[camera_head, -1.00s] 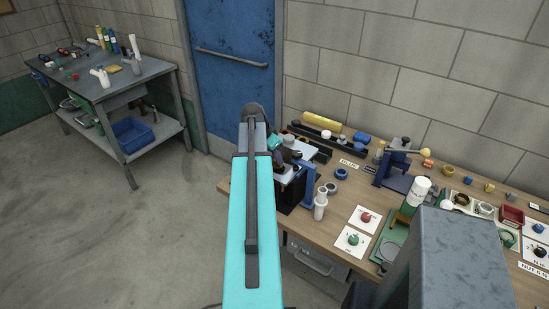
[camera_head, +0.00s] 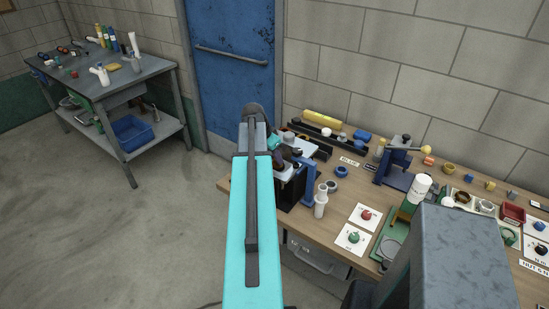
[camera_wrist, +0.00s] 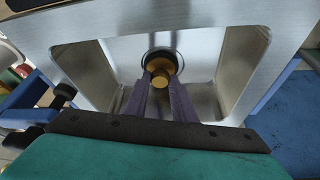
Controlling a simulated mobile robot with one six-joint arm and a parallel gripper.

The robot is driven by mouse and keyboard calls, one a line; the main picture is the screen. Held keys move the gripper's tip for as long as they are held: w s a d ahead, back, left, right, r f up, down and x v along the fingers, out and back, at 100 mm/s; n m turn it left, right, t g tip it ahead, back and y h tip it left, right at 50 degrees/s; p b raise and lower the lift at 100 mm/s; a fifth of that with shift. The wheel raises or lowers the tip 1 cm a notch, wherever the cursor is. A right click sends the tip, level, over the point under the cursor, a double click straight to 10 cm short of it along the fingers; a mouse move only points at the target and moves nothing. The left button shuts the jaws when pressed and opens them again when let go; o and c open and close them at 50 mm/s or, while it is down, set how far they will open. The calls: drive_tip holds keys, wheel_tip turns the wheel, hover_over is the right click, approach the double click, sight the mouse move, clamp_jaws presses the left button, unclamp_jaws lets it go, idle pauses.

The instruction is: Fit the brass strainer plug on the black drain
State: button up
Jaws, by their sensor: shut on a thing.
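The brass strainer plug (camera_wrist: 161,66) shows in the wrist view between the purple fingers of my gripper (camera_wrist: 163,83), which is shut on it. The black drain (camera_wrist: 151,53) shows as a dark ring around and behind the plug, in the wall of a brushed-metal sink (camera_wrist: 100,75). The plug overlaps the ring from this angle; I cannot tell whether it is seated or just in front. In the head view my gripper (camera_head: 284,158) is at the sink stand at the bench's left end, and my arm partly hides it. Plug and drain cannot be made out there.
A white pipe fitting (camera_head: 321,200) and a blue ring (camera_head: 341,171) stand just right of the sink stand. A blue press (camera_head: 395,165) and a white-topped bottle (camera_head: 415,192) are farther right. Black rails with a yellow cylinder (camera_head: 322,119) lie behind. Open floor is at the left.

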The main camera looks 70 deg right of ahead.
drive_tip(key=o, duration=1.1)
drive_tip(key=shift+o, duration=0.2)
drive_tip(key=shift+r, duration=0.1)
drive_tip(key=b+v, duration=0.3)
drive_tip(key=v, duration=1)
drive_tip(key=shift+a+r+b, duration=0.2)
drive_tip(key=shift+r+b, duration=0.05)
drive_tip(key=shift+b, duration=0.1)
drive_tip(key=shift+w, duration=0.1)
